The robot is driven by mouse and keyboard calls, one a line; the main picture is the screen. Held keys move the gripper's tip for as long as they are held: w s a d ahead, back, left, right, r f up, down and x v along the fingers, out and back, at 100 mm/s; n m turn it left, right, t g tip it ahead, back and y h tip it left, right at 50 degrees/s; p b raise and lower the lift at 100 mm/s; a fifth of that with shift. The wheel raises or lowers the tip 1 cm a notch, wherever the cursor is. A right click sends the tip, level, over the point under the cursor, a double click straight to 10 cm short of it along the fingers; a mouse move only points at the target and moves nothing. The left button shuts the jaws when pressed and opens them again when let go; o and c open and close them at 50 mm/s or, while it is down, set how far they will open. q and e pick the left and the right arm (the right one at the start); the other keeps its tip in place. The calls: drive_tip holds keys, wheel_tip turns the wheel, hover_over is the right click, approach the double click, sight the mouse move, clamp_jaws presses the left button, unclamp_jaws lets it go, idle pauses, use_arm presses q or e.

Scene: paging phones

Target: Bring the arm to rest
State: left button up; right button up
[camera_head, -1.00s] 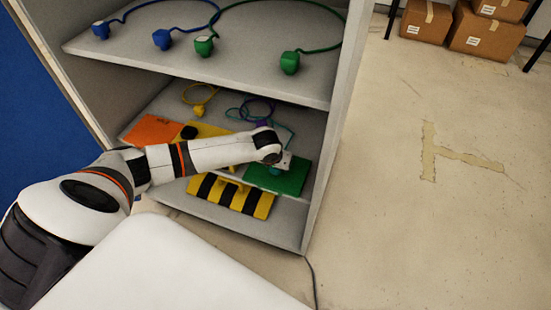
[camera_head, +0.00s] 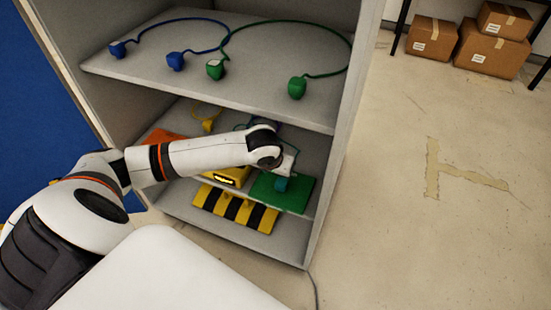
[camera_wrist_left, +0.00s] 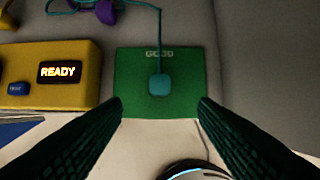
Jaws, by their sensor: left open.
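My left arm reaches in from the left across the lower shelf in the head view. My left gripper (camera_wrist_left: 160,112) is open and empty, its two dark fingers apart in the wrist view. Beyond the fingertips lies a green mat (camera_wrist_left: 130,80) marked GOOD; it also shows in the head view (camera_head: 299,193). A teal plug (camera_wrist_left: 160,84) on a teal cord rests on the mat, between the fingers in the picture and apart from them. A yellow box (camera_wrist_left: 80,65) with a lit READY display stands left of the mat. My right gripper is not in view.
The upper shelf (camera_head: 190,85) holds blue plugs (camera_head: 175,61) and green plugs (camera_head: 297,87) on cords. An orange mat (camera_head: 162,136) is partly hidden by my arm. A yellow-and-black striped piece (camera_head: 236,209) lies low down. Cardboard boxes (camera_head: 490,50) stand at the back right; the floor between is clear.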

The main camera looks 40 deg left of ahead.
use_arm(q)
drive_tip(key=shift+d, duration=0.1)
idle(0.4)
drive_tip(key=s+d+f+m+h, duration=0.2)
drive_tip(key=s+d+m, duration=0.2)
drive_tip(key=s+d, duration=0.75)
drive_tip(key=s+a, duration=0.1)
drive_tip(key=s, duration=1)
wheel_tip(320, 180, down, 19)
drive_tip(key=w+g, duration=0.1)
drive_tip(key=g, duration=0.1)
drive_tip(key=s+a+f+m, duration=0.1)
drive_tip(key=s+f, duration=0.3)
drive_tip(key=f, duration=0.4)
drive_tip(key=s+f, duration=0.5)
drive_tip(key=f, duration=0.3)
drive_tip(key=s+a+r+g+y+p, duration=0.1)
drive_tip(key=s+a+r+p, duration=0.1)
drive_tip(key=s+r+p, duration=0.4)
drive_tip(key=s+p, duration=0.3)
drive_tip(key=p, duration=0.3)
drive_tip(key=shift+s+r+p, duration=0.25)
drive_tip(key=shift+p, duration=0.15)
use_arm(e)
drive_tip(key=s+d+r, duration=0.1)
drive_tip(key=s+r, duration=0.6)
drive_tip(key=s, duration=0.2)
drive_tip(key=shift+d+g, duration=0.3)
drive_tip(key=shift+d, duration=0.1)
